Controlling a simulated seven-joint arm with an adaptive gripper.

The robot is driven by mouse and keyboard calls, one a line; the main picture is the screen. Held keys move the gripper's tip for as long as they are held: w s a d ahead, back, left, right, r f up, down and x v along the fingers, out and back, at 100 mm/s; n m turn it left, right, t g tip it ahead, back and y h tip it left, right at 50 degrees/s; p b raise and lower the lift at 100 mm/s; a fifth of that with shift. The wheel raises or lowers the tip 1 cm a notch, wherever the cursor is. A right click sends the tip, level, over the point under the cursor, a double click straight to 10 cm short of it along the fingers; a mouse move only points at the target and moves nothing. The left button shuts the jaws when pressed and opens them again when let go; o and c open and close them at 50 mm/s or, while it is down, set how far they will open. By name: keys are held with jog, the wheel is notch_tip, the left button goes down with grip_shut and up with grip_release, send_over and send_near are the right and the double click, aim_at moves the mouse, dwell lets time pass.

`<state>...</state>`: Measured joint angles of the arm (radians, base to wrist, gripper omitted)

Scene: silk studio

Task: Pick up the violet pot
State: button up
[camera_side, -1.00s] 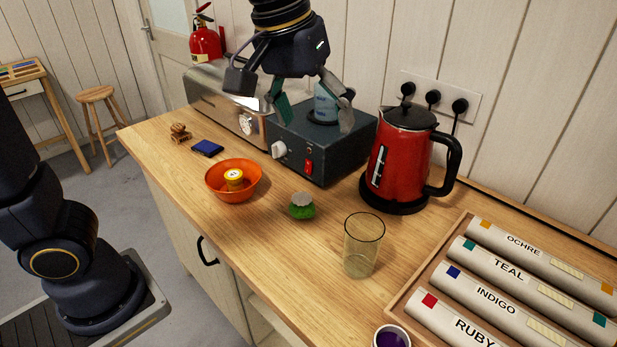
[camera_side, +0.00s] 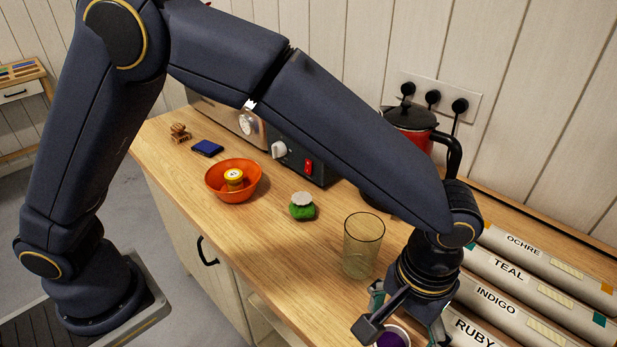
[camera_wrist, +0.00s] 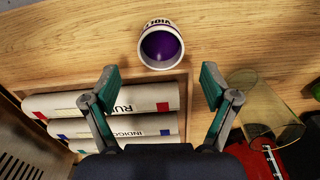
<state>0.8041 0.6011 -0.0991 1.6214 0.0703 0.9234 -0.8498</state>
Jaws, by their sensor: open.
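The violet pot is a small white-walled pot with violet inside and a label partly readable as "VIOL". In the wrist view the violet pot (camera_wrist: 161,46) stands at the top centre, beyond my fingertips and roughly midway between their lines. In the side view the violet pot (camera_side: 391,338) shows at the bottom edge, partly cut off and partly behind my gripper. My gripper (camera_side: 407,318) is above and close around the pot there. In the wrist view my gripper (camera_wrist: 159,82) has its teal-padded fingers wide apart with nothing between them.
A clear glass (camera_side: 363,246) stands just left of my gripper. A tray of labelled rolls (camera_side: 493,299) lies right of it. The red kettle (camera_side: 411,134) is behind my arm.

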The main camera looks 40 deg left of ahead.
aim_at(391, 345)
jog(key=f, duration=0.6)
jog(key=shift+s+a+f, duration=0.1)
jog(key=shift+s+f, duration=0.15)
jog(key=shift+f, duration=0.1)
jog(key=shift+c, duration=0.2)
jog(key=c, duration=1.2)
jog(key=shift+c, duration=0.2)
